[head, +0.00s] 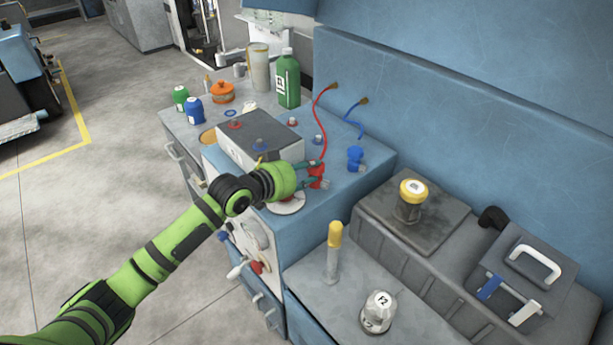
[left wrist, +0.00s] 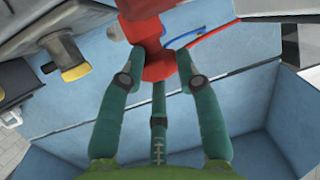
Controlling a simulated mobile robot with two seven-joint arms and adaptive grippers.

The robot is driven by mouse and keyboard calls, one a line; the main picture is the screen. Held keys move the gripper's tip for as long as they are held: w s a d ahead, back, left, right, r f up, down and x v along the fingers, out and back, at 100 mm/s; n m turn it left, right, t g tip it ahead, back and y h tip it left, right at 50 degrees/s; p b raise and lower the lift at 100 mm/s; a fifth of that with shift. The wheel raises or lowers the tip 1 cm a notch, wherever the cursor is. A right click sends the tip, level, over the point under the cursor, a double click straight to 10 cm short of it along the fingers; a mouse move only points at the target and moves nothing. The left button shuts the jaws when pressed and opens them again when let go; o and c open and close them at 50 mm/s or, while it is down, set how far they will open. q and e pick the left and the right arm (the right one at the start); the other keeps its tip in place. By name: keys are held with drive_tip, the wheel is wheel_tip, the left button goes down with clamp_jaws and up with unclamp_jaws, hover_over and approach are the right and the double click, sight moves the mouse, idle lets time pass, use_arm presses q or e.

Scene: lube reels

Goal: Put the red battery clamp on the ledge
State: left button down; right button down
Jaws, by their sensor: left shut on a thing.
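The red battery clamp (head: 317,172) is at my left gripper (head: 309,175) in the head view, above the blue workbench top. A red cable (head: 321,127) runs near it, up to the back panel. In the left wrist view the red clamp (left wrist: 147,35) is between the teal fingertips of my left gripper (left wrist: 158,62), which is shut on it. A blue clamp (head: 355,158) stands just to the right, with a blue cable behind it. I cannot tell which surface is the ledge. My right gripper is in neither view.
A grey battery-like box (head: 262,135) stands left of the clamp. Green bottle (head: 288,80), blue jar (head: 194,110) and orange pot (head: 222,91) stand behind it.

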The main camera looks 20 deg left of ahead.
use_arm(q)
drive_tip(key=shift+f, duration=1.2)
drive_tip(key=shift+f, duration=0.1)
